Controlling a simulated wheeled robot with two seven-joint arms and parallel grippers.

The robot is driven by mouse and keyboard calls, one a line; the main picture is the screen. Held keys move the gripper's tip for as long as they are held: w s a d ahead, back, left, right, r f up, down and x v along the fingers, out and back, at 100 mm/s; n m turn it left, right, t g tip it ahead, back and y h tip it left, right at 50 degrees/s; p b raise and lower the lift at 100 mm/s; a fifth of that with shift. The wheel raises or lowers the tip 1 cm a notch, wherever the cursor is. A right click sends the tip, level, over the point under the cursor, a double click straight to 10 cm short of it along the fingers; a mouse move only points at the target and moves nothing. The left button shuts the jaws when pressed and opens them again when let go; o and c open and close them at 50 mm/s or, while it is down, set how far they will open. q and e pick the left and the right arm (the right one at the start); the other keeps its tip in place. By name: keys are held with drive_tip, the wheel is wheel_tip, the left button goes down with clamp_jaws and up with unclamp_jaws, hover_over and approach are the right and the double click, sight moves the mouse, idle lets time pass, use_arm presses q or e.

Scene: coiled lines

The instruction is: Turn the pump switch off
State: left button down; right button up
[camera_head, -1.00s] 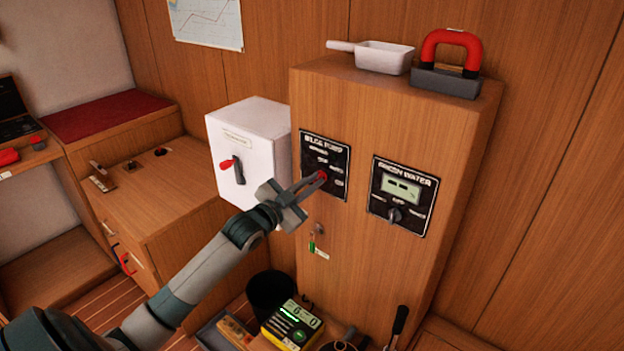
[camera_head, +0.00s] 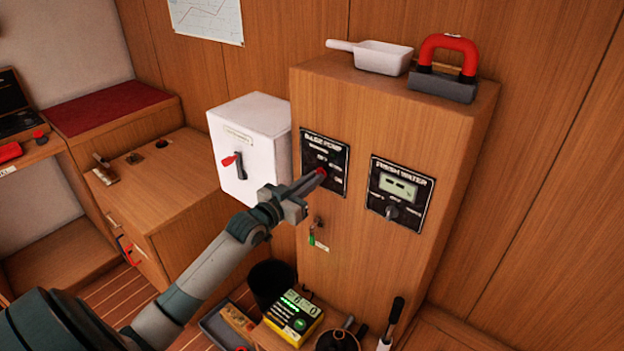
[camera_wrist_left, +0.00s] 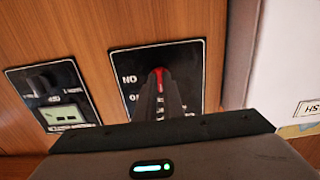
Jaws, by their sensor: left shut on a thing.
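The bilge pump panel (camera_head: 338,158) is a black plate on the front of the wooden cabinet. Its pump switch (camera_head: 322,171) has a red part, which also shows in the left wrist view (camera_wrist_left: 159,74). My left gripper (camera_head: 316,176) reaches the panel from the lower left and is shut on the switch. In the left wrist view its dark fingers (camera_wrist_left: 160,98) are together at the red part and hide most of the switch. I cannot read the switch's position. My right gripper is in neither view.
The fresh water panel (camera_head: 401,193) is to the right. A white box (camera_head: 262,125) with a red-tipped lever is to the left. A key with a green tag (camera_head: 312,238) hangs just below. A white scoop (camera_head: 382,56) and a red-handled object (camera_head: 450,65) sit on top.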

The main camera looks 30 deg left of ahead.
use_arm(q)
drive_tip(key=shift+f, duration=0.1)
drive_tip(key=c, duration=1.9)
unclamp_jaws()
drive_tip(key=shift+o, duration=0.2)
drive_tip(key=shift+s, duration=0.1)
